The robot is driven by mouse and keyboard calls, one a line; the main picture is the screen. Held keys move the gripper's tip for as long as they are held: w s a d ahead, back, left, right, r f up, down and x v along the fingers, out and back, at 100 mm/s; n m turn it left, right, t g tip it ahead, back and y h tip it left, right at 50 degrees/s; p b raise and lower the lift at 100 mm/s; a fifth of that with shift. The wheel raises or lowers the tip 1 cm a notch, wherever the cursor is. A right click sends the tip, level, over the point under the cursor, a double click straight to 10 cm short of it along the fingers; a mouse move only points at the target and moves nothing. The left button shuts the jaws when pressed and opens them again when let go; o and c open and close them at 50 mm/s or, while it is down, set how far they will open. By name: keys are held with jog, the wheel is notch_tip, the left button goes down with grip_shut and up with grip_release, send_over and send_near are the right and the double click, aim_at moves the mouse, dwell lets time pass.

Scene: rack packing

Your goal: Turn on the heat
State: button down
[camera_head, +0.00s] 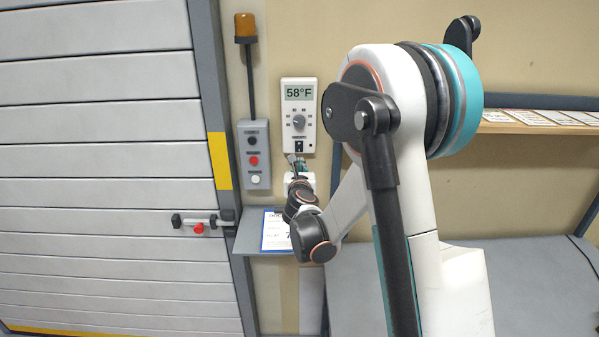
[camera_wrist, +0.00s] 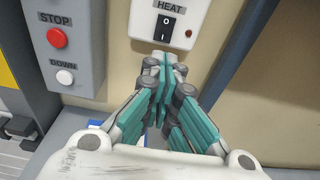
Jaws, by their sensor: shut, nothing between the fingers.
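The white thermostat (camera_head: 298,116) is on the wall and its display reads 58°F.
A grey button box (camera_head: 254,155) with black, red and white buttons is left of the thermostat. It shows STOP and DOWN in the wrist view (camera_wrist: 85,45). A small grey shelf (camera_head: 252,240) with a paper sheet is below. A roller door (camera_head: 100,130) is at left.

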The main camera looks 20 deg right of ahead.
aim_at(299, 153)
jog(key=x, duration=0.8)
jog(key=shift+w, duration=0.25)
jog(key=shift+d, duration=0.1)
